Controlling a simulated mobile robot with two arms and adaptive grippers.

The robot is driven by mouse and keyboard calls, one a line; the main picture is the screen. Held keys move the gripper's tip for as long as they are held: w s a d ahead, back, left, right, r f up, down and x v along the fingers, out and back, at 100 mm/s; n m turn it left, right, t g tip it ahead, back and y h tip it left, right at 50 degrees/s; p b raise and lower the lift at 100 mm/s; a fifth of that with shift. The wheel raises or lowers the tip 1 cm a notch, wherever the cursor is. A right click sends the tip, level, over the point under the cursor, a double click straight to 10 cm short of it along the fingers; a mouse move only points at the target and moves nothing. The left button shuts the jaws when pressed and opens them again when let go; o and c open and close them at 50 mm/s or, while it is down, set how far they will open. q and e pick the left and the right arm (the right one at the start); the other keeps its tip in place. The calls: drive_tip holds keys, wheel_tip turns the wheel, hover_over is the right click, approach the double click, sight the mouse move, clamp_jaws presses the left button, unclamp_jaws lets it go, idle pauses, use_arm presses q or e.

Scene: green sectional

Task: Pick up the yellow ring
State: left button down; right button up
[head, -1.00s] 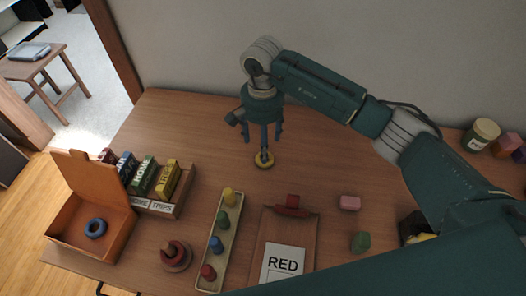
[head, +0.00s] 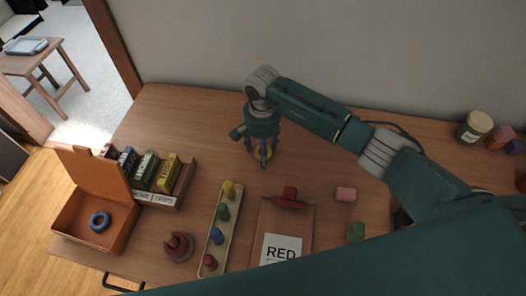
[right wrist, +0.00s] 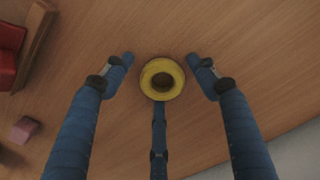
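The yellow ring (right wrist: 162,63) lies flat on the wooden tabletop. In the right wrist view it sits centrally between the blue fingers of my right gripper (right wrist: 162,76), which are spread wide around it with gaps at its sides. In the head view my right gripper (head: 262,158) points down over the ring (head: 273,153), which is partly hidden behind the fingers. The gripper is open and holds nothing. I cannot tell the exact height of the fingertips above the table. My left gripper is not in view.
A peg tray (head: 209,251) and a clipboard (head: 304,232) are in front. Pink (head: 346,194) and green (head: 356,232) blocks lie right.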

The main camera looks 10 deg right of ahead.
drive_tip(key=c, duration=0.6)
drive_tip(key=shift+o, duration=0.2)
drive_tip(key=shift+r, duration=0.1)
